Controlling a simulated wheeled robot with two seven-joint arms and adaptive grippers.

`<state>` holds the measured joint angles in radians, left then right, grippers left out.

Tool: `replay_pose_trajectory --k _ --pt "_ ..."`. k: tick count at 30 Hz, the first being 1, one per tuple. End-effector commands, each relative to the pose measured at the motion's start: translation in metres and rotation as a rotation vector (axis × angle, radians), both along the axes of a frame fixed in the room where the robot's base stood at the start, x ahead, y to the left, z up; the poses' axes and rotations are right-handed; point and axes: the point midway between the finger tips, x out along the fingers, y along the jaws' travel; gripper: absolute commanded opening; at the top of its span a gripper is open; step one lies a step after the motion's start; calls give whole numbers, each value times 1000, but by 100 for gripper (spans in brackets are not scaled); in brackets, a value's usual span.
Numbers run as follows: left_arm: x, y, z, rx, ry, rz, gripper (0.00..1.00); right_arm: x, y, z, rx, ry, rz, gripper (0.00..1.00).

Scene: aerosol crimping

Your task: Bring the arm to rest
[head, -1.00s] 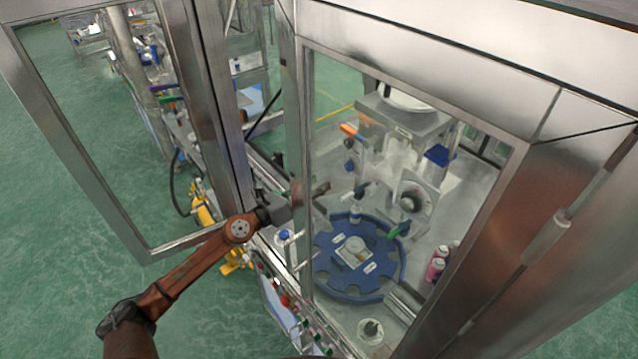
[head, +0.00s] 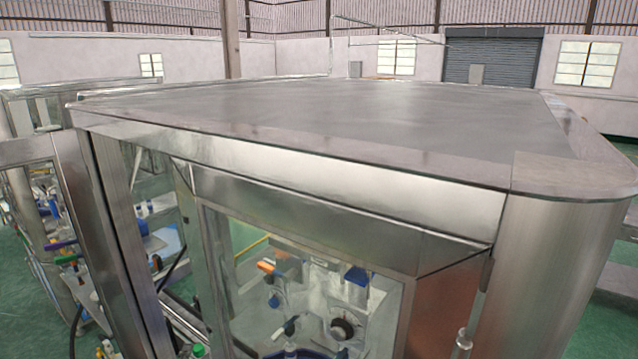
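Neither of my grippers nor my arms shows in the head view now. The crimping machine's metal cabinet (head: 330,120) fills most of the view, with its wide flat roof at eye level. Through the front window (head: 310,290) I see part of the inside, with a black round knob (head: 342,328) and an orange-tipped part (head: 266,267). Only the upper edge of the blue star wheel (head: 300,354) shows at the bottom of the view.
An open framed door (head: 75,220) stands at the left of the cabinet. More machinery (head: 30,200) stands behind it. A rounded steel corner post (head: 545,260) is at the right. Green floor shows at the far right. A wall with windows and a grey shutter (head: 490,60) is behind.

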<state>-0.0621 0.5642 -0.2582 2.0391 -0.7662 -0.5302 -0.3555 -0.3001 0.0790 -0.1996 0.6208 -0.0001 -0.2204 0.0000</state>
Motion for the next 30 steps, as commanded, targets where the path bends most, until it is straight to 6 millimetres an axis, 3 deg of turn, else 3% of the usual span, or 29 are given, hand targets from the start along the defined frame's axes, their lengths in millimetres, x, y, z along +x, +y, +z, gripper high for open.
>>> replay_pose_trajectory --k 3,6,12,15,21,29,30 --pt "-45 40 -61 -328 149 183 41 0 0 0 0 0 0 40" --pt "-89 60 -114 -562 276 329 41 -1 0 0 0 1 0 40" --pt "-187 61 -202 -931 519 584 41 -1 0 0 0 0 0 40" --pt "-224 52 -227 -1046 608 670 41 -1 0 0 0 0 0 40" --pt "-282 32 -257 -1202 744 797 41 -1 0 0 0 1 0 40" --pt "-346 2 -277 -1350 894 927 41 0 0 0 0 0 1 40" --pt "-344 2 -289 -1352 902 932 41 0 0 -3 0 1 1 40"
